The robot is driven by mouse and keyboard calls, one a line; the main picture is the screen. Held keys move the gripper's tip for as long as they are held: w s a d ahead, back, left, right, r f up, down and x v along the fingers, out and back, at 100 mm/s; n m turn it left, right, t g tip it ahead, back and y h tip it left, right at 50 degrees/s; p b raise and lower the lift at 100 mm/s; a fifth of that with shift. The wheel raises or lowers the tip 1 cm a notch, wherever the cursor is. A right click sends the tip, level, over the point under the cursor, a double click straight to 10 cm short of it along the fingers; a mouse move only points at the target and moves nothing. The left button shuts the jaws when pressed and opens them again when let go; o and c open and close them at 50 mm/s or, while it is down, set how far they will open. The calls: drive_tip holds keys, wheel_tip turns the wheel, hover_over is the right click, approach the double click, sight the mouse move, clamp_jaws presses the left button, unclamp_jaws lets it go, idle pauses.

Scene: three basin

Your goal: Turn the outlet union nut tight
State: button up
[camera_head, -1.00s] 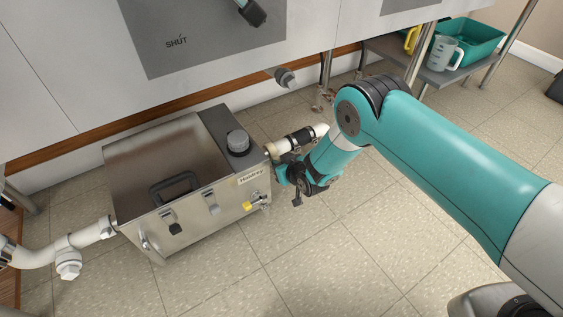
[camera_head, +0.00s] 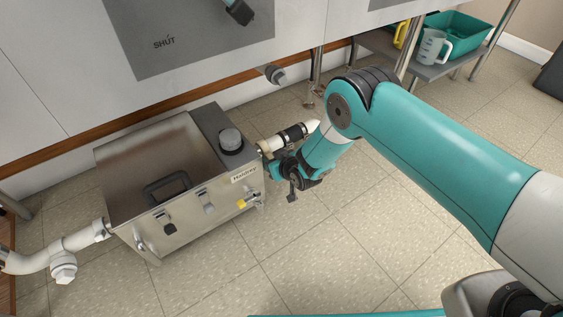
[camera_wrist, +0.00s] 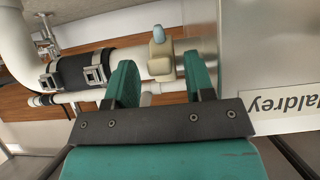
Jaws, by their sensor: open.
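The outlet union nut (camera_wrist: 161,62) is a cream collar with a blue-grey tab on top. It sits on the white outlet pipe close to the steel box (camera_head: 180,185). In the head view the cream outlet pipe (camera_head: 265,147) leaves the box's right side, and my gripper hides part of it. My gripper (camera_wrist: 160,82) is open, one teal finger on each side of the nut in the wrist picture. I cannot tell whether the fingers touch the nut or stop short of it. In the head view my gripper (camera_head: 270,165) is beside the box's right wall, just below the pipe.
A black clamped coupling (camera_wrist: 75,72) joins the pipe left of the nut. The labelled box wall (camera_wrist: 250,60) stands close on the right. In the head view another white pipe (camera_head: 85,238) meets the box's left side. The tiled floor (camera_head: 340,235) in front is clear.

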drive_tip(key=p+v, duration=0.8)
drive_tip(key=v, duration=0.9)
drive_tip(key=shift+d, duration=0.15)
